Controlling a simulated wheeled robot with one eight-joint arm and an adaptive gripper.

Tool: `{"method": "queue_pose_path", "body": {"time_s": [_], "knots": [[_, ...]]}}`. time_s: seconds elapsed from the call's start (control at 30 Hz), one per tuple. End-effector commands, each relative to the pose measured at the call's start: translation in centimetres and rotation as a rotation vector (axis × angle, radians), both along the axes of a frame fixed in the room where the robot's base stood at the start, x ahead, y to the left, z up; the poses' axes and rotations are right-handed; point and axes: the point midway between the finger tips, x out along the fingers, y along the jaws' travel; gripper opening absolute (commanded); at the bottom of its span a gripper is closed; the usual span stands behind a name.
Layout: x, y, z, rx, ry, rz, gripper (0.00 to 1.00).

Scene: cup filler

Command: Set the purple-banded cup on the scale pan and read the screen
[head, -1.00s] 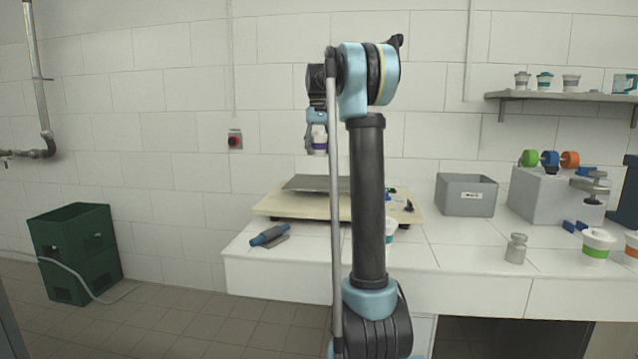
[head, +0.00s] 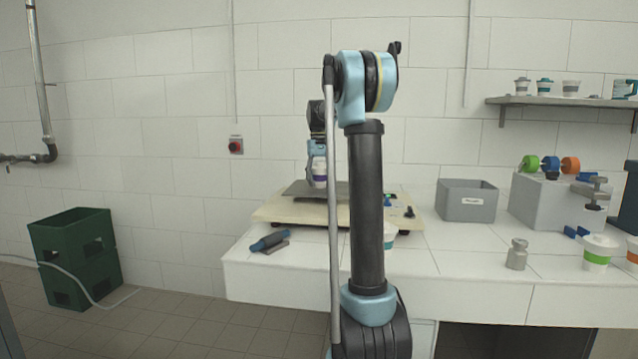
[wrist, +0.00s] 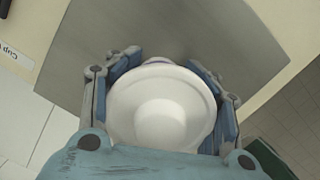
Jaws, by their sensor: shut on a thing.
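The white cup with a purple band (head: 320,181) is upright in my gripper (head: 318,160), low over the scale's grey metal pan (head: 297,189). I cannot tell whether its base touches the pan. In the wrist view my gripper (wrist: 160,100) is shut on the cup, whose white top (wrist: 160,118) fills the space between the fingers, with the pan (wrist: 190,30) behind. The cream scale body (head: 285,213) rests on the counter. My arm hides part of the scale, and I see no readable screen.
Behind my arm a teal-banded cup (head: 390,240) partly shows. To the right are a grey bin (head: 466,201), a metal weight (head: 517,254) and a green-banded cup (head: 597,254).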

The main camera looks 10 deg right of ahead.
Motion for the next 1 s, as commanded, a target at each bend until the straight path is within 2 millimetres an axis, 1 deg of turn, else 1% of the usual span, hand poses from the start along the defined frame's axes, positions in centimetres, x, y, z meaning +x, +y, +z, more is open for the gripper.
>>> {"method": "queue_pose_path", "body": {"time_s": [0.17,0.2,0.3,0.63,0.73,0.87,1.0], "knots": [[0.0,0.0,-0.1,0.0,0.0,0.0,0.25],[0.0,0.0,-0.1,0.0,0.0,0.0,0.57],[0.0,0.0,-0.1,0.0,0.0,0.0,0.76],[0.0,0.0,-0.1,0.0,0.0,0.0,0.76],[0.1,0.0,0.3,0.0,0.0,0.0,0.76],[0.2,0.1,1.7,0.0,0.0,0.001,0.76],[0.5,0.2,4.1,0.0,0.0,0.001,0.76]]}}
